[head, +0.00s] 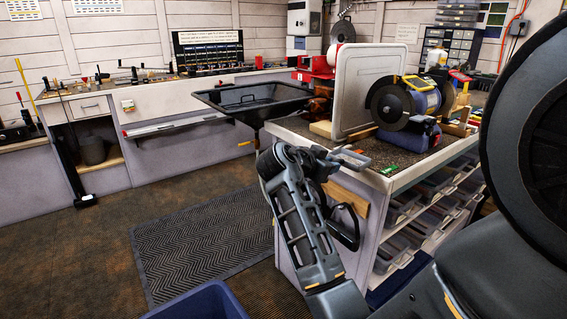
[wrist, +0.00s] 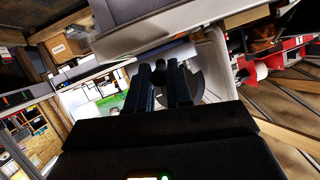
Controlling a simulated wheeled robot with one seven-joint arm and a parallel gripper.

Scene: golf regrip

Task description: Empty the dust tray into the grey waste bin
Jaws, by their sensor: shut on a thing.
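A small light grey dust tray (head: 350,158) is at the end of my gripper (head: 328,162) in the head view, beside the near corner of the workbench. My gripper is shut on it. It appears held above the bench top's edge, though contact with the bench is hard to tell. In the wrist view my gripper's dark fingers (wrist: 170,84) are close together, and a broad grey surface lies just beyond them. The inside of the tray is too small to make out. A grey waste bin (head: 92,150) stands in an open bay under the left counter.
The workbench (head: 300,128) carries a bench grinder (head: 405,100), an upright pale board (head: 365,85) and a red vise. A black trough (head: 253,98) stands behind it. A blue bin (head: 198,302) is at the bottom edge. A ribbed mat (head: 205,245) lies on open floor.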

